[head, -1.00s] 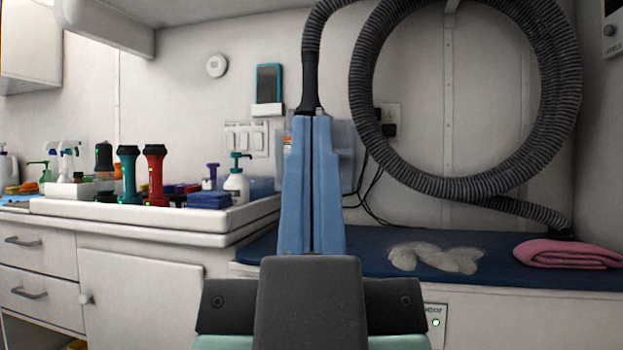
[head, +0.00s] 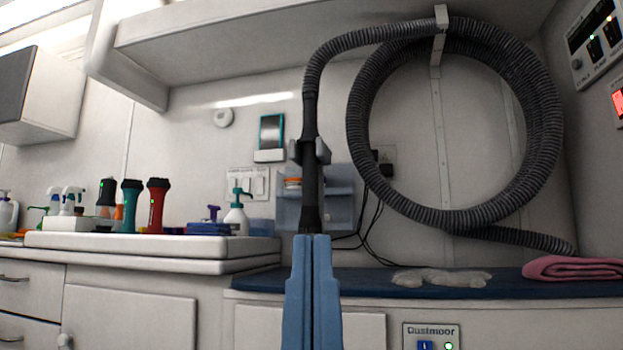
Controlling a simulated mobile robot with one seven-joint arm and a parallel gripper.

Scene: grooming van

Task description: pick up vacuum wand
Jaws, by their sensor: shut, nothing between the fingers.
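The vacuum wand (head: 310,185) is a black upright tube on the back wall, held at a clip. Its top joins a ribbed grey hose (head: 345,42). My gripper (head: 313,238) has two long blue fingers, pressed together and empty, pointing up at the bottom centre. In the picture the fingertips overlap the wand's flared lower end and hide its bottom. I cannot tell the depth gap between them, but the wand is not between the fingers.
The hose coils in a large loop on a wall bracket (head: 441,20). A blue wall caddy (head: 340,190) sits behind the wand. A blue mat (head: 375,283) bears a fur clump (head: 440,278) and a pink towel (head: 570,268). Bottles and clippers crowd the left counter (head: 150,242).

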